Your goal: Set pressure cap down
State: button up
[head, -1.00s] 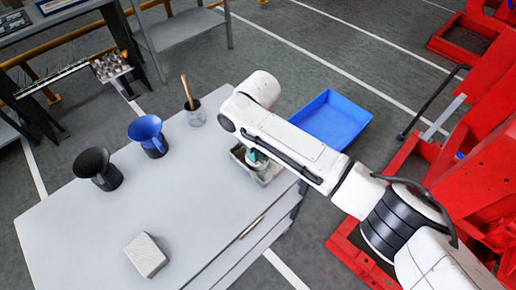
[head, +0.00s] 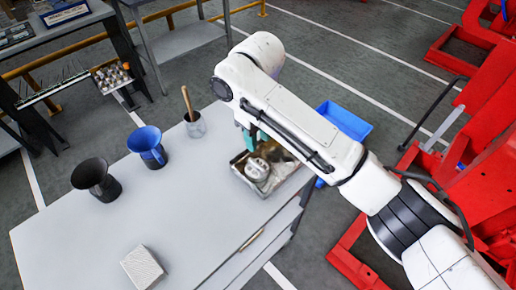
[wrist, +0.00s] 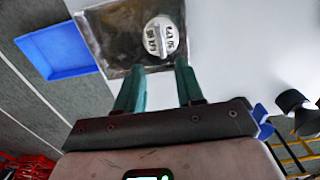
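The pressure cap (head: 257,168) is a round, pale metal cap with a raised grip bar. It sits inside a shallow metal tray (head: 284,172) at the right edge of the grey bench. The wrist view shows the cap (wrist: 160,36) with dark markings on its face, lying on the tray's bare floor (wrist: 112,38). My gripper (wrist: 157,66) has two teal fingers spread apart with nothing between them. The fingertips point toward the cap and look clear of it. In the head view my gripper (head: 248,138) is partly hidden behind my arm.
On the grey bench (head: 130,215) stand a black funnel (head: 96,180), a blue funnel (head: 148,147), a metal cup with a wooden-handled tool (head: 194,125) and a pale block (head: 142,266). A blue bin (head: 345,120) lies beyond the bench. Red machinery (head: 480,170) stands at right.

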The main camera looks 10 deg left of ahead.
jog(key=shift+r, duration=0.9)
jog(key=s+d+f+m+t+y, duration=0.1)
jog(key=s+d+f+m+y, duration=0.15)
jog(key=s+d+f, duration=0.35)
jog(key=s+d+f+m+y, duration=0.25)
jog(key=s+d+f, duration=0.25)
jog(key=s+f, duration=0.35)
jog(key=s+d+f+m+h, duration=0.2)
jog(key=s+d+m, duration=0.1)
jog(key=s+d, duration=0.7)
jog(key=s+d+f+m+h, duration=0.2)
jog(key=s+d+m+h, duration=0.1)
jog(key=s+d, duration=0.7)
jog(key=shift+d+f, duration=0.35)
jog(key=shift+d, duration=0.85)
